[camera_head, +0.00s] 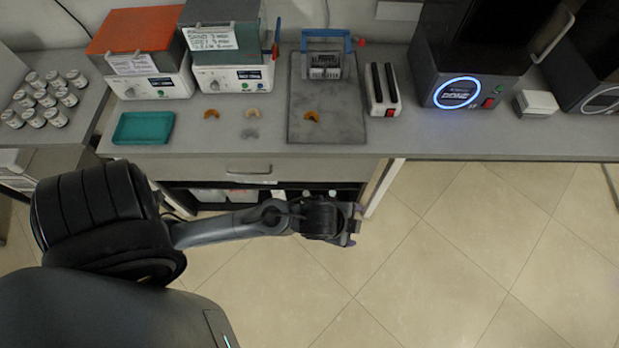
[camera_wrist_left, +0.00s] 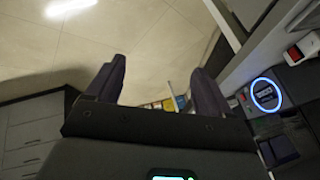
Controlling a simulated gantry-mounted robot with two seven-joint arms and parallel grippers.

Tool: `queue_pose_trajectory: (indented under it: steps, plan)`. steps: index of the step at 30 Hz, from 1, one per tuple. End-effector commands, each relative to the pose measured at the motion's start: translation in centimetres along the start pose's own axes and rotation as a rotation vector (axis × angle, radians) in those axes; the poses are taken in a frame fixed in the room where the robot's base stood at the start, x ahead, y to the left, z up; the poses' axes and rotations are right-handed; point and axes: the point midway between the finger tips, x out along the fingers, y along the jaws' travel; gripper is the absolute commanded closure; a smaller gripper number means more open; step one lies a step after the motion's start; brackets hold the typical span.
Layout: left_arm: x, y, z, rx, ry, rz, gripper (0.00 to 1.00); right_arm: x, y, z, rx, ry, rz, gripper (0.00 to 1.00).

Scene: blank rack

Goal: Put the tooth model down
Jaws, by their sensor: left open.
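Several small arch-shaped tooth models lie on the bench. An orange one (camera_head: 211,114) is at the left, a beige one (camera_head: 251,113) is beside it, and a grey one (camera_head: 250,133) is in front of the beige one. Another orange model (camera_head: 312,117) lies on the grey board (camera_head: 326,133). My left gripper (camera_head: 354,224) is in front of the bench, over the floor and apart from all the models. In the left wrist view its two dark fingers (camera_wrist_left: 156,90) are spread with nothing between them. My right gripper is not in view.
A teal tray (camera_head: 143,127) sits at the bench's left. Behind are two boxed devices (camera_head: 150,84) (camera_head: 232,78), a blue-handled frame (camera_head: 325,45), a black-slotted block (camera_head: 382,90) and a machine with a lit blue ring (camera_head: 458,92). White jars (camera_head: 48,100) stand far left.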

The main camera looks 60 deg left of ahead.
Motion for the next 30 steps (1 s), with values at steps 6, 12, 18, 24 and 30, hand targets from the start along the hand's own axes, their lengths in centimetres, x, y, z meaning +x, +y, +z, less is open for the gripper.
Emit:
queue_pose_trajectory:
  steps: [6,12,18,24,30]
  plan:
    - [-4.1,2.1,6.4,-0.477,-0.168,0.054,0.19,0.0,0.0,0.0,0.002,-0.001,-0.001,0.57]
    - [-5.6,2.8,8.6,-0.627,-0.232,0.067,0.19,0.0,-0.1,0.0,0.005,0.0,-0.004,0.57]
    - [-5.7,2.8,8.7,-0.635,-0.235,0.067,0.19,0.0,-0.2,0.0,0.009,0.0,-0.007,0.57]
    - [-5.9,2.7,8.5,-0.632,-0.234,0.067,0.19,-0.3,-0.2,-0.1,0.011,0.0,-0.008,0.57]
    - [-7.9,1.9,7.6,-0.631,-0.234,0.068,0.19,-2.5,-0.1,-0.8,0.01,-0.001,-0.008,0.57]
